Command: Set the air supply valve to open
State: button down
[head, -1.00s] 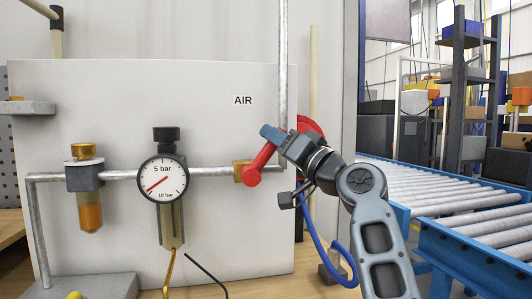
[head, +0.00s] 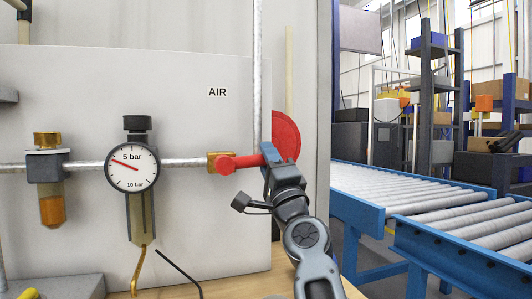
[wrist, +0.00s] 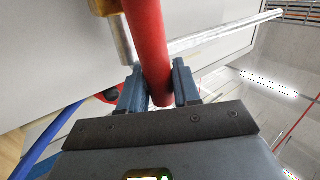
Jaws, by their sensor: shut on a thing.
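The air supply valve is a brass body (head: 214,161) on the grey horizontal pipe, below the AIR sign. Its red lever (head: 240,161) lies nearly level, in line with the pipe, pointing right from its hub. My gripper (head: 268,156) is shut on the lever's right end. In the wrist view the red lever (wrist: 150,45) runs between my two blue fingers (wrist: 158,88). The pressure gauge (head: 132,167) left of the valve has its red needle pointing left and slightly up. The pipe behind my gripper is partly hidden.
A filter with an amber bowl (head: 51,210) hangs on the pipe at the left. A vertical pipe (head: 257,70) rises just above my gripper, and a red round thing (head: 287,135) is behind it. A blue-framed roller conveyor (head: 375,189) stands at the right.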

jog(key=shift+f+m+h, duration=0.55)
jog(key=shift+m+h, duration=0.05)
jog(key=shift+m, duration=0.4)
jog(key=shift+t, duration=0.3)
jog(key=c, duration=0.9)
grip_release()
jog(key=shift+c, duration=0.2)
jog(key=shift+s, duration=0.1)
jog(key=v, duration=0.7)
jog(key=shift+s+f, duration=0.2)
jog(key=shift+s, duration=0.1)
jog(key=shift+d, duration=0.15)
